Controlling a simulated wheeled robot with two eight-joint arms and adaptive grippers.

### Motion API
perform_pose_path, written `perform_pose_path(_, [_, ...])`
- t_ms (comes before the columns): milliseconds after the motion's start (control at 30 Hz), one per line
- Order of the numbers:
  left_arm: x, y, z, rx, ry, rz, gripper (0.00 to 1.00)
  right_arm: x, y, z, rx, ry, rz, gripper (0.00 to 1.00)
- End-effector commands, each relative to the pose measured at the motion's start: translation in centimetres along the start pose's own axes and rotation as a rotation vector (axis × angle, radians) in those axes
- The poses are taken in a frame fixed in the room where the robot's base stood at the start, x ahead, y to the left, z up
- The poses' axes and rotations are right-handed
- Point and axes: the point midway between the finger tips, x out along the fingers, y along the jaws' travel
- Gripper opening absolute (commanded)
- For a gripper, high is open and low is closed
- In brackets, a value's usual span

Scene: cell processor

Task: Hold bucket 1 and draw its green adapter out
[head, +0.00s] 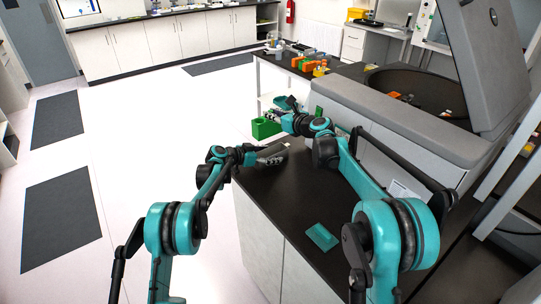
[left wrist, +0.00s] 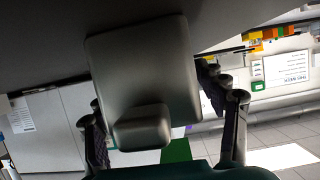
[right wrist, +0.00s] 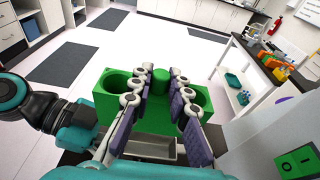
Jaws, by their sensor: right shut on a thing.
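The green adapter (right wrist: 145,90), with two round wells and a middle knob, is between the fingers of my right gripper (right wrist: 156,90), which is shut on the knob. It also shows in the head view (head: 264,128). The grey metal bucket (right wrist: 150,148) is below and nearer in the right wrist view; the adapter hides much of it. In the left wrist view the bucket (left wrist: 145,60) stands between the spread fingers of my left gripper (left wrist: 165,120); whether both pads press on it is unclear. In the head view the bucket (head: 273,154) is by the counter edge.
A teal piece (head: 321,237) lies on the black counter (head: 290,190). The grey centrifuge (head: 400,105) with its lid up stands just right of my right arm. Racks with orange items (head: 300,62) stand on the bench behind. Open floor lies left.

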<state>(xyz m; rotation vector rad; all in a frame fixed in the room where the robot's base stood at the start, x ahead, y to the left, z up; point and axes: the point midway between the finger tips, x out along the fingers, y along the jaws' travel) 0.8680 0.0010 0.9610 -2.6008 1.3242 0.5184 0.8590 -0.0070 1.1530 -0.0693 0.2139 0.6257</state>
Motion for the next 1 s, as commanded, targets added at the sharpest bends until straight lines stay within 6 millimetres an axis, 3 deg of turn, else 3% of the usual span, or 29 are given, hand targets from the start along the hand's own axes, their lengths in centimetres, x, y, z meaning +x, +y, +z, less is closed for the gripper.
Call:
perform_pose_path(367, [-1.0, -0.1, 0.0, -0.001, 0.000, -0.001, 0.71, 0.0, 0.0, 0.0, 0.000, 0.000, 0.000, 0.00])
perform_pose_path(800, [-9.8, -0.1, 0.0, -0.001, 0.000, -0.002, 0.71, 0.0, 0.0, 0.0, 0.000, 0.000, 0.000, 0.00])
perform_pose_path(1000, [-11.8, 0.0, 0.0, -0.001, 0.000, 0.000, 0.71, 0.0, 0.0, 0.0, 0.000, 0.000, 0.000, 0.00])
